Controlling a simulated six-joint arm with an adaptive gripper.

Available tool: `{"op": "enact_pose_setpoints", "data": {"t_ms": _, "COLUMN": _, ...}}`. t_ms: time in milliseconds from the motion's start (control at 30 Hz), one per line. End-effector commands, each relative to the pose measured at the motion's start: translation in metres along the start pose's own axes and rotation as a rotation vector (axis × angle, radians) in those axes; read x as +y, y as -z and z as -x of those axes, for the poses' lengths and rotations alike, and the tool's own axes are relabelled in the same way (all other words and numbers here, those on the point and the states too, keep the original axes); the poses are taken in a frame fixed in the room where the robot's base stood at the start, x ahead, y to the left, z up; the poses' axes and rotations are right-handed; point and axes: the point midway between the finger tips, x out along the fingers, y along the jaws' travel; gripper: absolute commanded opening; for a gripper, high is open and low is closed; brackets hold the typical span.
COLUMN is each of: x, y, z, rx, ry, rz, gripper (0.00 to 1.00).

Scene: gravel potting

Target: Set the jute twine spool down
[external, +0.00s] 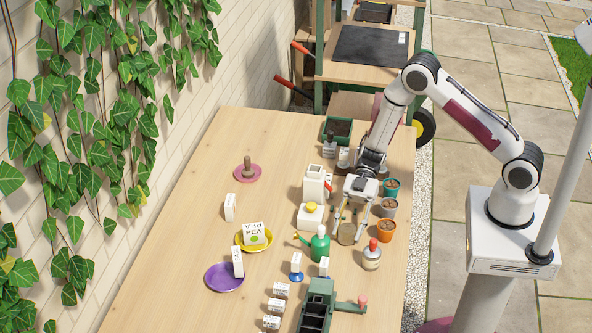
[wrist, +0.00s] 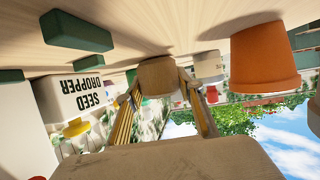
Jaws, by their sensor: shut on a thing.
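The jute twine spool (external: 347,233) is a small tan cylinder between the fingertips of my gripper (external: 346,238). In the external view it is low at the table's right side, left of an orange pot. The wrist view, with the table at the top, shows the spool (wrist: 158,77) upright between the two fingers of my gripper (wrist: 160,80). My gripper is shut on it. The spool's base is at or just above the tabletop; I cannot tell whether it touches.
The orange pot (external: 386,230) and a red-topped bottle (external: 372,255) stand to the right. A green watering can (external: 319,245) and a white box with a yellow knob (external: 309,216) stand to the left. The table's left side (external: 180,225) has free room.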

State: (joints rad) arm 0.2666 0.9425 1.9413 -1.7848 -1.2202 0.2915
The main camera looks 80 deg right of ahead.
Motion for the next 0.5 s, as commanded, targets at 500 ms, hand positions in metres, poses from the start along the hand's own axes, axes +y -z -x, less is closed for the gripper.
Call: {"op": "enact_pose_setpoints", "data": {"t_ms": 500, "x": 0.0002, "y": -0.0021, "z": -0.0009, "rx": 0.000, "ry": 0.000, "rz": 0.001, "gripper": 0.53}}
